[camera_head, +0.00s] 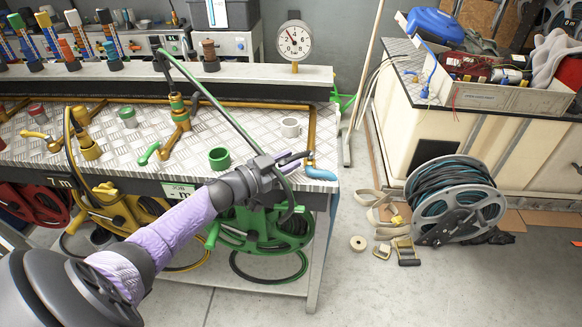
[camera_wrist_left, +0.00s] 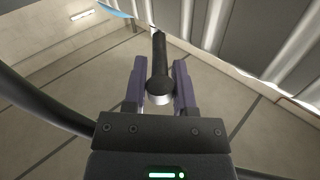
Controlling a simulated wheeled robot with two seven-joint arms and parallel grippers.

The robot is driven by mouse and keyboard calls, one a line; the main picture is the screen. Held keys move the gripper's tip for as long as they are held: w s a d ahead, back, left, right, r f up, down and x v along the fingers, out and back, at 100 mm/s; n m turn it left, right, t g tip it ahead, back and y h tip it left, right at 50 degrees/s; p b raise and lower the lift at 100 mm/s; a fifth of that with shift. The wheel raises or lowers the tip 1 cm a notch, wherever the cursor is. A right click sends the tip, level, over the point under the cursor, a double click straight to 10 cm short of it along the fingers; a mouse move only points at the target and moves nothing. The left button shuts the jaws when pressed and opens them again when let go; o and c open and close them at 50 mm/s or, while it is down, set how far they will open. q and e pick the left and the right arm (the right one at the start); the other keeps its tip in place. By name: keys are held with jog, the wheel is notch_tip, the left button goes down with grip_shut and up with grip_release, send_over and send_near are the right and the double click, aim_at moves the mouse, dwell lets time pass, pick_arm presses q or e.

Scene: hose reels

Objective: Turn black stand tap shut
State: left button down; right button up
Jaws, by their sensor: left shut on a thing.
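My left gripper (camera_head: 281,165) reaches over the right end of the bench. In the left wrist view its two purple fingers (camera_wrist_left: 160,88) stand on either side of a black cylindrical piece (camera_wrist_left: 160,60) with a grey end, and are shut on it. In the head view a short black piece (camera_head: 294,158) shows at the fingers, close to a blue lever (camera_head: 320,173) at the bench corner. A blue part (camera_wrist_left: 113,9) also shows in the left wrist view. I cannot tell which part is the black stand tap. My right gripper is not in view.
The metal bench (camera_head: 255,150) carries green (camera_head: 150,152) and yellow (camera_head: 35,135) tap levers and a brass pipe (camera_head: 311,130). A green reel (camera_head: 262,232) hangs below. A grey reel (camera_head: 455,200) stands on the floor at right.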

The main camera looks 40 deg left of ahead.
pick_arm(q)
jog(key=shift+a+f+m+h+b, duration=0.1)
jog(key=shift+a+m+h+b, duration=0.15)
jog(key=shift+m+h+b, duration=0.25)
jog(key=shift+w+g, duration=0.1)
jog(key=shift+g, duration=0.2)
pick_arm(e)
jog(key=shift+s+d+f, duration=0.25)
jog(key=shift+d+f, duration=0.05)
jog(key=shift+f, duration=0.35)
pick_arm(q)
jog(key=shift+h, duration=0.4)
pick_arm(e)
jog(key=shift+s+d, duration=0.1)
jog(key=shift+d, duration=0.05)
pick_arm(q)
jog(key=c, duration=0.6)
grip_release()
jog(key=shift+s+a, duration=0.1)
jog(key=shift+s, duration=0.2)
jog(key=p+v, duration=0.3)
jog(key=v, duration=0.6)
jog(key=shift+s, duration=0.15)
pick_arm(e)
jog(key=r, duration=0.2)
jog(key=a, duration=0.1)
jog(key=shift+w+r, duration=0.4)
